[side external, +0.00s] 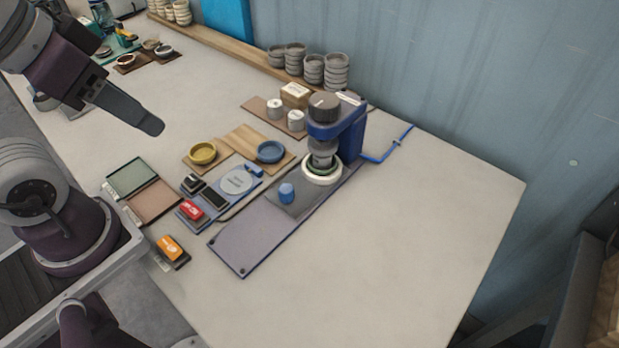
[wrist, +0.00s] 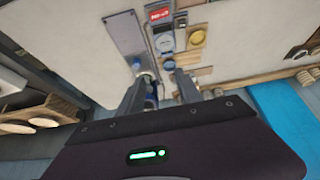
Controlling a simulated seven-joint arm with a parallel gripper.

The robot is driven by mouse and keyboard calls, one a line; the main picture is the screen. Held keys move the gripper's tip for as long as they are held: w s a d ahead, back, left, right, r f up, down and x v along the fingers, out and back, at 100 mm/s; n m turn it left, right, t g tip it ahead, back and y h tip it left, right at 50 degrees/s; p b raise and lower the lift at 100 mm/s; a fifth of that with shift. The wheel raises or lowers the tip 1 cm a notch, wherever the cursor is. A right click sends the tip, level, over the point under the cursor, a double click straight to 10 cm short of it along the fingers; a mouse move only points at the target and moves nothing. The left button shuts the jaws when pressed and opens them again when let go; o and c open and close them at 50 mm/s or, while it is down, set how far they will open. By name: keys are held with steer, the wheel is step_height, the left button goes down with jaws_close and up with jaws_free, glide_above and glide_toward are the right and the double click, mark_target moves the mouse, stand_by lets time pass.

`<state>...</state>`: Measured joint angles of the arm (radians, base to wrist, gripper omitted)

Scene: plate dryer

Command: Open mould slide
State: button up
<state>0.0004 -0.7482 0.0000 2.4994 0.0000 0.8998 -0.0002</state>
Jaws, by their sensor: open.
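The mould slide looks like a dark grey plate (side external: 298,206) with a blue knob (side external: 287,193) standing on it. It lies on a long grey base (side external: 243,240). A white ring-shaped mould (side external: 322,174) with a green inner rim sits at the slide's far end, under the blue press (side external: 345,128). My gripper (side external: 152,126) is high above the table at the left, well away from the knob. In the wrist view its two fingers (wrist: 160,88) are apart with nothing between them. The grey base (wrist: 126,35) shows beyond them, and the fingers partly hide the press.
A yellow bowl (side external: 203,153) and a blue bowl (side external: 270,152) sit left of the press. A blue panel (side external: 222,194) with a red block and an orange-topped block (side external: 171,249) lie nearer. Stacked grey bowls (side external: 336,72) line the wall. The table's right front is clear.

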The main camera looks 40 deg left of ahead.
steer(key=w+d+f+g, duration=0.2)
steer(key=w+d, duration=0.1)
steer(key=w, duration=0.5)
steer(key=m+g, duration=0.2)
steer(key=g, duration=0.2)
glide_above(286, 188)
step_height(286, 188, down, 13)
steer(key=shift+f, duration=0.15)
step_height(286, 188, down, 7)
steer(key=shift+f, duration=0.1)
jaws_close()
